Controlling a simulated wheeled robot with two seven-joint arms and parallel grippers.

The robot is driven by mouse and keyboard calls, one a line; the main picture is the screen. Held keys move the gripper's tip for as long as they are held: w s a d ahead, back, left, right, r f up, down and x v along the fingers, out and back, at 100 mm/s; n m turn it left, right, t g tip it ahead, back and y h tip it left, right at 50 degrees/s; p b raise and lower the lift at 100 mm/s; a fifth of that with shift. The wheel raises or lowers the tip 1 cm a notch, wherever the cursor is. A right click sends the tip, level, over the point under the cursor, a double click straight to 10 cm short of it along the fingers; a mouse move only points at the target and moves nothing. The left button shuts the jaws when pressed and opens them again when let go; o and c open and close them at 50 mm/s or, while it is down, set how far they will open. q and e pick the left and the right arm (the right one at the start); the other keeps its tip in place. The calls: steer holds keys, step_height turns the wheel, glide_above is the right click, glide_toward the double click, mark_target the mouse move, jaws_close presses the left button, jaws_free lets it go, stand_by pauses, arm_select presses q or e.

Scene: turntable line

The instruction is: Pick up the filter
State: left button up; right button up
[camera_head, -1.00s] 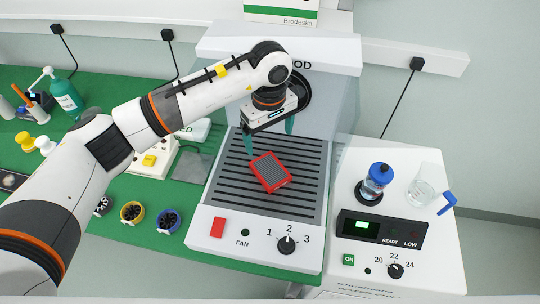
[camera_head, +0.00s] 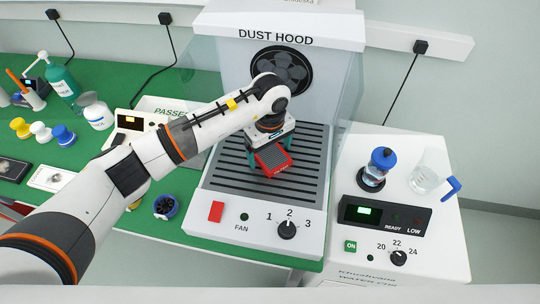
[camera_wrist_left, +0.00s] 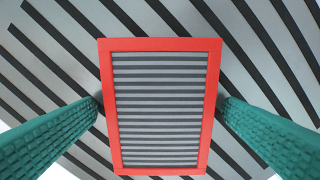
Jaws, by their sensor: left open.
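The filter (camera_head: 273,160) is a red rectangular frame with a grey pleated face. It lies on the slotted grille of the dust hood, turned at an angle to the slots. My left gripper (camera_head: 269,152) is over it, pointing down, and covers part of its far end. In the left wrist view the filter (camera_wrist_left: 160,106) fills the middle, between two green fingers (camera_wrist_left: 162,108). The fingers are open, one beside each long side, with the fingertips close to the red frame. Whether they touch it is hard to tell. My right gripper is not in view.
The dust hood (camera_head: 345,45) rises behind the grille, with a front panel (camera_head: 255,225) holding a red switch and fan knob. To the right, a white unit (camera_head: 440,245) carries a blue-capped jar (camera_head: 377,168) and a glass beaker (camera_head: 424,178). Bottles and small parts crowd the green bench at left.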

arm_select(q)
steer(key=shift+c, duration=0.2)
steer(key=c, duration=1.1)
